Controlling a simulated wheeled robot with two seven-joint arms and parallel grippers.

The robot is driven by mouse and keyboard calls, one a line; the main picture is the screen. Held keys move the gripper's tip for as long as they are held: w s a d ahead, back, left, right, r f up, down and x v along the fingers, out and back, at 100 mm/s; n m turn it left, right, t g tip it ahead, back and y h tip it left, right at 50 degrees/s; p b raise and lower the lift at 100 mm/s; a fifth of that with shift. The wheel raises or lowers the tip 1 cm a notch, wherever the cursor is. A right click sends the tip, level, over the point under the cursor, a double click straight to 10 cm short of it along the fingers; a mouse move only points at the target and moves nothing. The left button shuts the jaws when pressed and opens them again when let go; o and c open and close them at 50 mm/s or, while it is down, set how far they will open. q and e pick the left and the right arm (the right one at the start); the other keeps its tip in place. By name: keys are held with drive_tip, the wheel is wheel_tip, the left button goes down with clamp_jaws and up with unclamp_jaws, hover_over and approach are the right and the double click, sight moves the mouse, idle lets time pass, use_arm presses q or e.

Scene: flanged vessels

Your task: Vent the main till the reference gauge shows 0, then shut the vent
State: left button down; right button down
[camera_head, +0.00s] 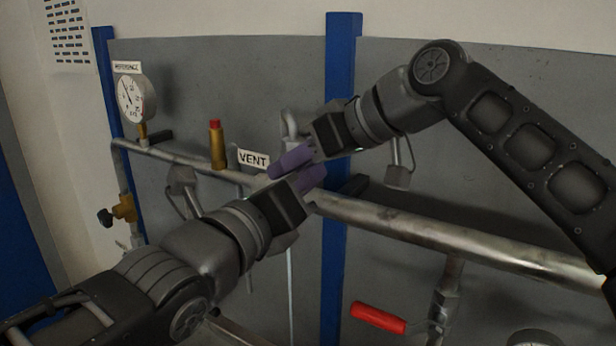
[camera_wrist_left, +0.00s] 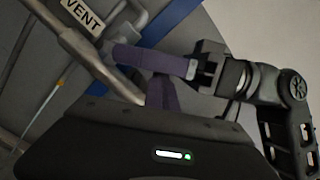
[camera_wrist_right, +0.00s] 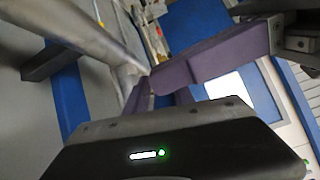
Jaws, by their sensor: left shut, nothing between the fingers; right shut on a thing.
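The reference gauge (camera_head: 131,99) is a white round dial under a REFERENCE label at the far left; its reading is too small to be sure of. The VENT label (camera_head: 254,159) is on the pipe at the centre and also shows in the left wrist view (camera_wrist_left: 84,14). My right gripper (camera_head: 272,172) reaches down-left beside this label, shut on the vent handle, which its fingers hide. My left gripper (camera_head: 312,178) is shut and empty, its purple fingers close to or crossing those of the right; I cannot tell whether they touch.
A metal pipe (camera_head: 430,231) crosses the grey wall past a blue post (camera_head: 340,70). A brass fitting with a red cap (camera_head: 217,147) stands on the pipe. A brass valve (camera_head: 124,208) is at the left, a red-handled lever (camera_head: 378,318) at the lower right. Both arms crowd the centre.

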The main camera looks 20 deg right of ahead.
use_arm(q)
drive_tip(key=shift+r, duration=0.1)
use_arm(e)
drive_tip(key=shift+s+a, duration=0.15)
drive_tip(key=shift+a, duration=0.15)
